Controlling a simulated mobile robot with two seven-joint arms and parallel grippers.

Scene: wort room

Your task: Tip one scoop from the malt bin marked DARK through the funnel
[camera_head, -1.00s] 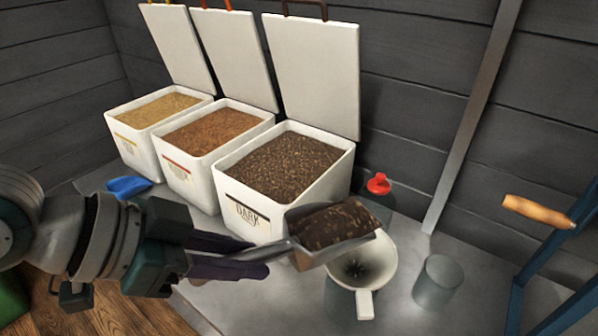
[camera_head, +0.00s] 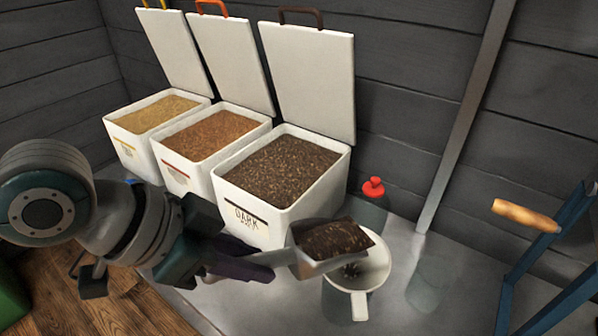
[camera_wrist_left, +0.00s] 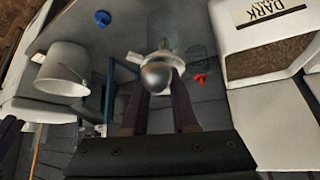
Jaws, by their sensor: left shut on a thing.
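My left gripper (camera_head: 262,266) is shut on the handle of a metal scoop (camera_head: 308,268). The scoop holds dark malt (camera_head: 335,238) and is over the left side of the white funnel (camera_head: 378,270). A dark patch shows inside the funnel; I cannot tell whether it is grain or its opening. A faint clear vessel (camera_head: 338,300) is under the funnel. The open bin marked DARK (camera_head: 240,215) stands behind the scoop, full of dark malt. The left wrist view shows the scoop's rounded metal end (camera_wrist_left: 157,76) between the fingers.
Two open bins of paler malt (camera_head: 165,172) stand left of the DARK bin. A red-capped bottle (camera_head: 373,188) is behind the funnel. A clear glass jar (camera_head: 428,287) is right of it. A blue frame with a wooden handle (camera_head: 525,215) stands at the right.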

